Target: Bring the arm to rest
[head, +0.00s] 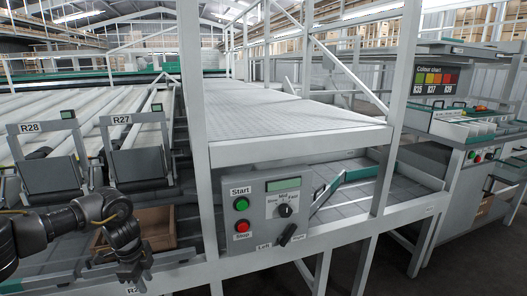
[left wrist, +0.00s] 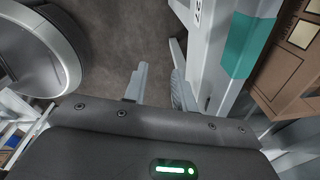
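My left arm comes in from the left in the head view, bent at the elbow and reaching down. My left gripper (head: 132,272) hangs low there, in front of the grey frame below the R27 chute. In the left wrist view the two fingers of the left gripper (left wrist: 158,84) stand apart with nothing between them, over dark floor and beside a pale post with a green band (left wrist: 245,45). My right arm and gripper are in neither view.
A control box (head: 265,245) with start and stop buttons, a dial and a lever stands right of my arm. Chutes R28 (head: 50,175) and R27 (head: 137,165) are behind it. A brown carton (head: 152,222) sits below R27. A bench with a colour chart (head: 436,80) is at right.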

